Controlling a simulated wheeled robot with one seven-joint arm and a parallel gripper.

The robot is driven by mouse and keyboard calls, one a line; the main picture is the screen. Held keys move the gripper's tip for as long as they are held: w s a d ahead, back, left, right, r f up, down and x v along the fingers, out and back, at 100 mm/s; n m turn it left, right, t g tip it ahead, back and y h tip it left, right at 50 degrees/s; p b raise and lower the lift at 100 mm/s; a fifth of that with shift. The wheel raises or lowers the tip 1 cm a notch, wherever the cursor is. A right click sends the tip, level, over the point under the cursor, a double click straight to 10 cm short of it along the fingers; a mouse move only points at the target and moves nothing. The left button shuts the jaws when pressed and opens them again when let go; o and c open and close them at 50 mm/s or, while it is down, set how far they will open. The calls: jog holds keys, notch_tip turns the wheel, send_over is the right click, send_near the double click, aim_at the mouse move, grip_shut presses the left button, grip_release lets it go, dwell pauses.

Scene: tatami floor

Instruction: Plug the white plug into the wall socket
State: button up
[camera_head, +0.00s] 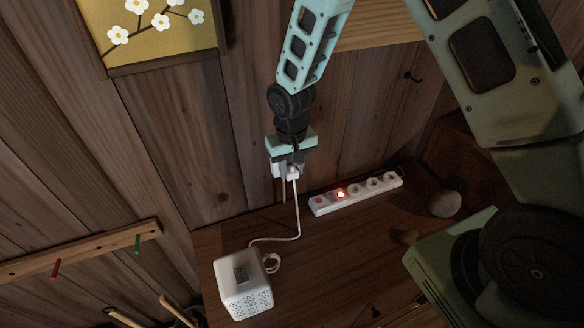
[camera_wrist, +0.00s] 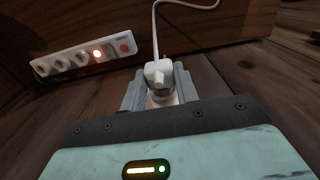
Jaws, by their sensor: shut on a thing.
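My gripper (camera_head: 288,168) is shut on the white plug (camera_head: 293,173), close in front of the plank wall. In the wrist view the plug (camera_wrist: 158,73) sits between the two grey fingers (camera_wrist: 160,88). Its white cord runs down to a white box with a perforated side (camera_head: 245,285) on the wooden surface. A pale patch (camera_head: 277,170) shows just left of the plug in the head view and may be the wall socket, mostly hidden by my gripper. I cannot tell whether the plug touches or enters a socket.
A white power strip (camera_head: 357,193) with a lit red light lies on the wooden surface (camera_head: 330,245), right of the cord; it also shows in the wrist view (camera_wrist: 85,56). A rounded grey object (camera_head: 444,204) is beside it. A peg rail (camera_head: 80,250) is at left.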

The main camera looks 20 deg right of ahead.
jog(key=shift+w, duration=0.4)
jog(key=o, duration=1)
notch_tip(320, 180, up, 17)
jog(key=b, duration=0.2)
jog(key=shift+r+b, duration=0.2)
jog(key=shift+b, duration=0.2)
jog(key=s+a+n, duration=0.2)
jog(key=s, duration=0.6)
jog(key=s+a+n, duration=0.2)
jog(key=s+n, duration=0.1)
jog(key=s, duration=0.6)
jog(key=s+a+n, duration=0.2)
jog(key=s, duration=0.7)
jog(key=shift+s+a+n+y, duration=0.15)
jog(key=shift+n+y, duration=0.15)
jog(key=shift+n, duration=0.1)
